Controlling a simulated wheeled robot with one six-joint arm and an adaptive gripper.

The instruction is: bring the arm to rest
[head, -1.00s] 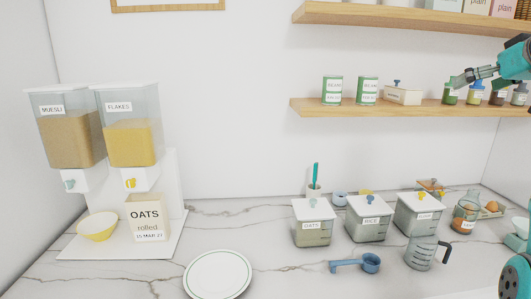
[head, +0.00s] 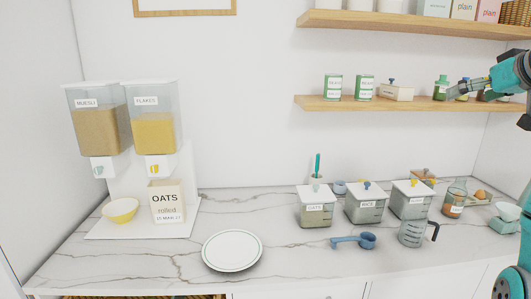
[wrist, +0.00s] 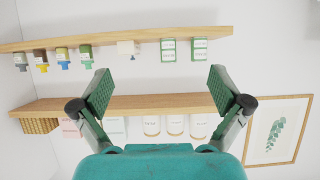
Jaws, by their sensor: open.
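My gripper (head: 455,91) is at the right edge of the head view, in front of the lower shelf. My teal arm comes in from the right side. In the wrist view my gripper (wrist: 158,92) has its two fingers spread wide apart with nothing between them. The shelves behind it look upside down there. The gripper overlaps the small bottles in the head view, and I cannot tell how far in front of them it is.
The lower shelf (head: 310,104) holds green tins (head: 333,87), a white box (head: 396,93) and small bottles. The marble counter (head: 290,262) holds cereal dispensers (head: 153,135), a plate (head: 232,250), lidded bins (head: 316,208), a blue scoop (head: 355,241) and a jug (head: 413,232).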

